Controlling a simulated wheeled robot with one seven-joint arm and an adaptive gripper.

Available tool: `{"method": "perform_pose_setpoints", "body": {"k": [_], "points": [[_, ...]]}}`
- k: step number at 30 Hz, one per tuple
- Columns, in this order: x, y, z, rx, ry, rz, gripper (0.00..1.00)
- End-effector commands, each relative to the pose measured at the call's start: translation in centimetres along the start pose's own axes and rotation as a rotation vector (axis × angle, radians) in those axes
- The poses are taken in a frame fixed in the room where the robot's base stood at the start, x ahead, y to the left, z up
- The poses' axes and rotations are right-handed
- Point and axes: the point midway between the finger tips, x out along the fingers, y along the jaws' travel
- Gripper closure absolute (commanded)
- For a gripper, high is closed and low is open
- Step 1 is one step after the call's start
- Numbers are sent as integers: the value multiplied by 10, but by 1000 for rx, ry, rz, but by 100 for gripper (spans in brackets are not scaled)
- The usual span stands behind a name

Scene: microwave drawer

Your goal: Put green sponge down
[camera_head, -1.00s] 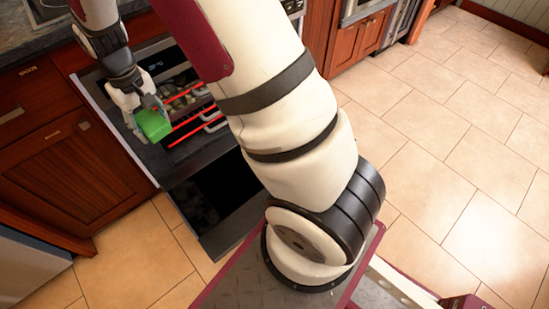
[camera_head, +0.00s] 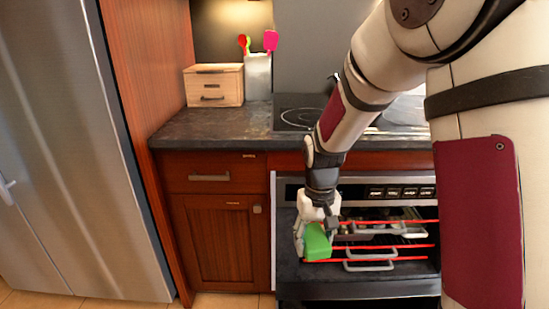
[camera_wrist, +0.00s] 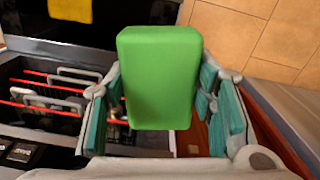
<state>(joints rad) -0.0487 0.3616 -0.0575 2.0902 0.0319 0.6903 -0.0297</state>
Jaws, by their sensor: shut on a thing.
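The far side of the sponge is hidden.
The dark countertop (camera_head: 215,128) left of the stove holds a wooden box (camera_head: 214,85) and a utensil holder (camera_head: 258,77). Its front part is clear. A steel fridge (camera_head: 75,150) stands at the left. A yellow cloth (camera_wrist: 71,10) shows in the wrist view.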

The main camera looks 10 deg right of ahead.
Motion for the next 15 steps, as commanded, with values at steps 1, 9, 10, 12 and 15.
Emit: {"method": "perform_pose_setpoints", "body": {"k": [1,9,10,12,15], "points": [[-8,0,8,0,2,0,85],[-37,0,40,0,-1,0,85],[-39,0,39,0,-3,0,85],[-43,0,38,0,-3,0,85],[-48,0,37,0,-2,0,85]]}}
